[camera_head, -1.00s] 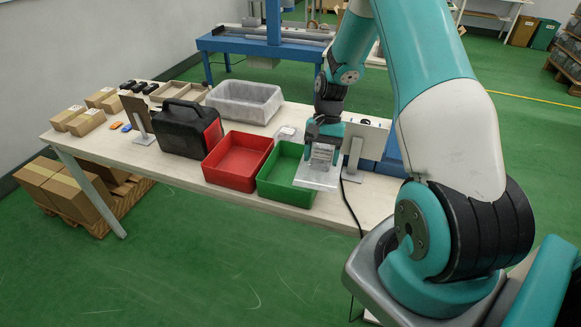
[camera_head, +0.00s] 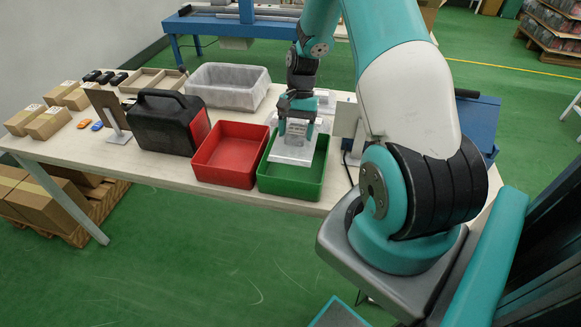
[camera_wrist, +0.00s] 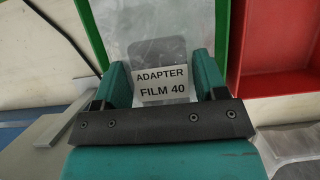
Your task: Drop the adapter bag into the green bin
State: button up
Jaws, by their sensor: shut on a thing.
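The adapter bag (camera_wrist: 158,52) is a clear plastic bag with a white label reading "ADAPTER FILM 40". My gripper (camera_wrist: 163,82) is shut on it, with one teal finger on each side of the label in the wrist view. In the head view the bag (camera_head: 292,154) hangs from my gripper (camera_head: 296,124) over the green bin (camera_head: 290,188). I cannot tell how high it is above the bin floor. The bin's rim (camera_wrist: 224,35) shows beside the bag in the wrist view. The bag and gripper hide part of the bin's inside.
An empty red bin (camera_head: 228,157) stands left of the green one. Behind are a black case (camera_head: 165,122) and a translucent tub (camera_head: 228,87). A grey plate stand (camera_head: 347,122) is just right of the green bin. Boxes stand at the table's left.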

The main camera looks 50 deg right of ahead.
notch_tip(320, 180, down, 3)
jog(key=shift+b, duration=0.95)
jog(key=shift+r, duration=0.1)
jog(key=o, duration=1.1)
jog(key=v, duration=1.7)
jog(key=shift+r, duration=0.2)
